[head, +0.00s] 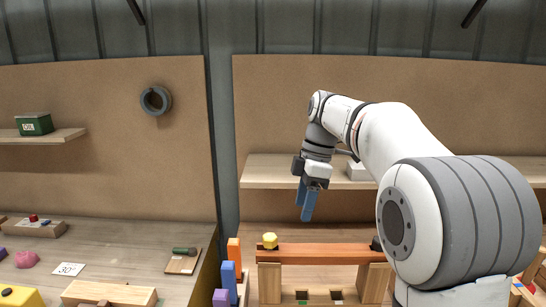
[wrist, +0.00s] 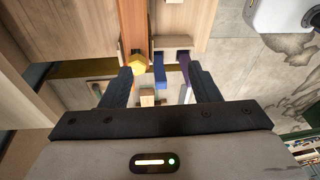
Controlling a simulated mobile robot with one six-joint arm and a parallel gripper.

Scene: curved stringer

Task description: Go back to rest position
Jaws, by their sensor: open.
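My gripper (head: 307,204) hangs from my white arm in the head view, its blue fingers pointing down, above the left part of an orange-brown beam (head: 330,253). In the wrist view my gripper (wrist: 163,82) shows two dark fingers spread apart with nothing held between them. A yellow faceted piece (head: 270,240) rests at the left end of the beam, below and left of the fingers, apart from them. It also shows in the wrist view near the left fingertip (wrist: 138,63).
The beam lies across wooden supports (head: 372,282). Orange, blue and purple blocks (head: 229,276) stand to its left. A left bench (head: 110,255) holds small items. Open air surrounds the fingers.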

